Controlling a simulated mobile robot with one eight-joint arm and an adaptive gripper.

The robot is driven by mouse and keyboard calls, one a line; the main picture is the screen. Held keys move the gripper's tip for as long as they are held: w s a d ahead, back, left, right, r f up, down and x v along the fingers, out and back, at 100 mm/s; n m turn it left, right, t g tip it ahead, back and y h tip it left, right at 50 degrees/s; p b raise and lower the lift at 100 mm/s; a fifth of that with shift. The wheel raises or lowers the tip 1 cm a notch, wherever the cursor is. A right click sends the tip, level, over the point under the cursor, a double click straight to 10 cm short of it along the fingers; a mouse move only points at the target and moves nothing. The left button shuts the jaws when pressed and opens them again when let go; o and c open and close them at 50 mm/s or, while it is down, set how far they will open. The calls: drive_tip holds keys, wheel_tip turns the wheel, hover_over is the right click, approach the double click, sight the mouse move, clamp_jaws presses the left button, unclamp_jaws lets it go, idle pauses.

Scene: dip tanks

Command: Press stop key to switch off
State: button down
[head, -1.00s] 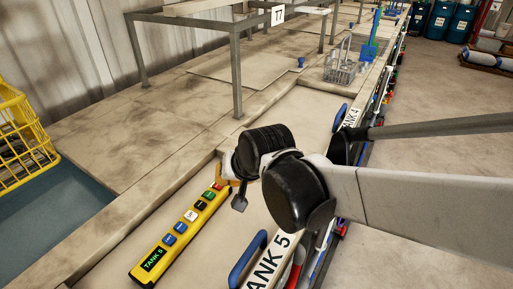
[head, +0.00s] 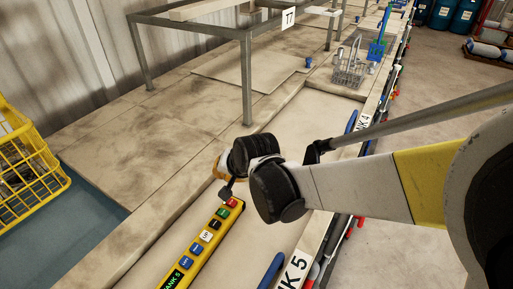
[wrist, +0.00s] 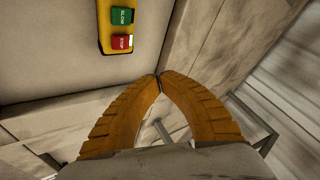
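The yellow control box (head: 205,243) marked TANK 5 lies on the pale tank lid, with a column of coloured keys. Its red stop key (head: 231,203) is at the far end; in the wrist view the stop key (wrist: 122,41) reads STOP, beside the green SLOW key (wrist: 122,17). My gripper (wrist: 160,75) has its two orange fingers meeting at the tips, with nothing between them. The tips show apart from the stop key in the wrist view, below and right of it. In the head view my wrist mostly hides the fingers; height above the surface is unclear.
A yellow crate (head: 25,160) stands at the left. A metal frame with a T7 sign (head: 289,16) stands behind. A wire basket (head: 350,68) sits farther back. A blue handle (head: 270,272) and the TANK 5 label (head: 293,272) are near my arm.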

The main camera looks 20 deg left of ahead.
drive_tip(key=shift+f+b, duration=3.2)
drive_tip(key=shift+f, duration=1.15)
drive_tip(key=shift+f+b, duration=0.4)
drive_tip(key=shift+b, duration=0.05)
drive_tip(key=shift+f+b, duration=0.45)
drive_tip(key=shift+r, duration=0.1)
drive_tip(key=shift+r+p, duration=0.6)
drive_tip(key=shift+r, duration=0.2)
drive_tip(key=shift+r+p, duration=1.75)
drive_tip(key=shift+r, duration=0.85)
